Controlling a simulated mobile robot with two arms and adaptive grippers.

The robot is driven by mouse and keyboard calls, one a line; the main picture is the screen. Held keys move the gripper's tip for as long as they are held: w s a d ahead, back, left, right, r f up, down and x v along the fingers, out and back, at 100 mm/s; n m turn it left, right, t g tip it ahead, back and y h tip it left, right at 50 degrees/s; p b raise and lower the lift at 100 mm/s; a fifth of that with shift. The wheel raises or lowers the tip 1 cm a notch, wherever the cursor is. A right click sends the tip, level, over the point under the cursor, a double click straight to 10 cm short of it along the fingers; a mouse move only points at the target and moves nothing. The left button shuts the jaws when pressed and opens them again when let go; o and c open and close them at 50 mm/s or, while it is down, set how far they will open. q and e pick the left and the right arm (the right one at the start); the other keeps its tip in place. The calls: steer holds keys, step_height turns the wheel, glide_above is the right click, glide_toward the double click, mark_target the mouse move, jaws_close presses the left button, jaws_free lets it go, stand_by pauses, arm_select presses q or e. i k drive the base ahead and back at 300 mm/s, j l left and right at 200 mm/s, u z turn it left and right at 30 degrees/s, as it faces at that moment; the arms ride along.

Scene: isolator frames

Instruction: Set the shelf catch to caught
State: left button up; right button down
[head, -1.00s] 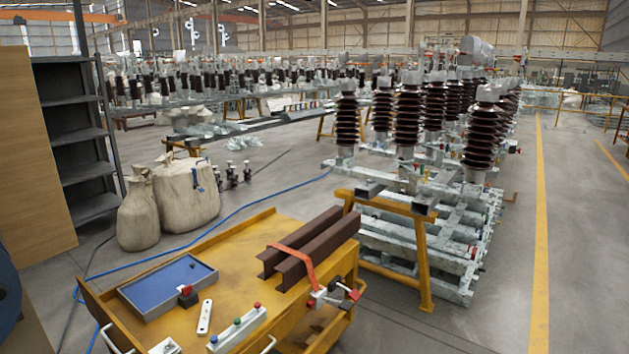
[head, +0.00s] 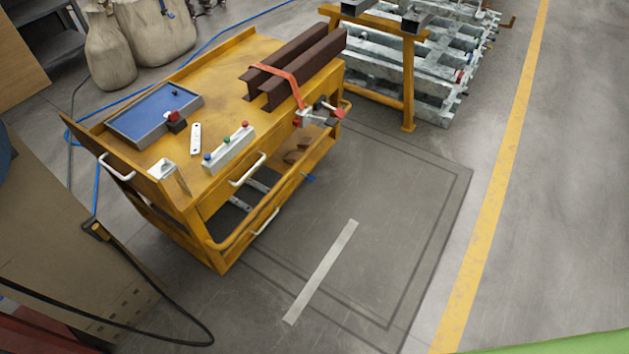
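I cannot tell for sure which part is the shelf catch. A yellow cart (head: 222,110) stands at upper left, with an open lower shelf (head: 240,200) under its top. At the cart's right edge is a metal clamp-like fitting with red ends (head: 320,115), by an orange strap (head: 275,72) around two brown beams (head: 300,60). A small black block with a red top (head: 175,121) sits at the blue tray's (head: 150,112) near corner. The fitting's setting is too small to read. Neither of my grippers is in view.
A white bar with coloured knobs (head: 228,150) and a white plate (head: 196,138) lie on the cart. A yellow trestle (head: 408,85) stands behind. A black cable (head: 150,285) lies at lower left. The floor right of the cart is clear, with a pale strip (head: 322,272).

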mark_target(309, 177)
steer(key=i+l+u, duration=0.3)
steer(key=l, duration=0.2)
steer(key=i+l+u, duration=0.1)
steer(key=l+u, duration=0.15)
steer(key=l, duration=0.3)
steer(key=i+l+u, duration=0.1)
steer(key=l+u, duration=0.2)
steer(key=l, duration=0.3)
steer(key=l+u, duration=0.3)
steer(key=l, duration=0.3)
